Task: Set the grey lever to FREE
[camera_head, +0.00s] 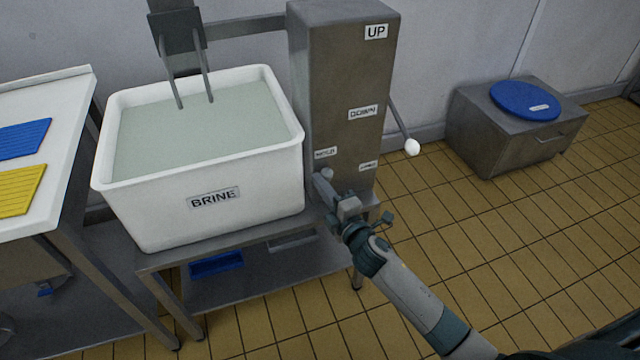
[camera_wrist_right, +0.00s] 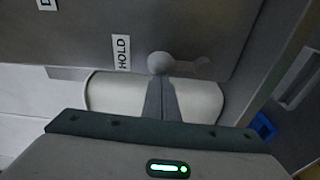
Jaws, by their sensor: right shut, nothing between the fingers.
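The grey lever's round knob (camera_head: 326,174) shows low on the front of the steel column (camera_head: 345,70), below the HOLD label (camera_head: 325,153). A second label (camera_head: 368,166) to its right is too blurred to read. In the right wrist view the knob (camera_wrist_right: 160,62) is beside the HOLD label (camera_wrist_right: 121,52), and its short arm (camera_wrist_right: 200,68) runs to the right. My right gripper (camera_head: 333,190) is shut and empty, its fingertips right at the knob; I cannot tell whether they touch. My left gripper is out of view.
A white BRINE vat (camera_head: 215,225) stands left of the column on a steel stand. A white-knobbed lever (camera_head: 412,147) sticks out on the column's right, near UP and DOWN labels. A steel box with a blue lid (camera_head: 525,100) stands at the right wall. Tiled floor is open at right.

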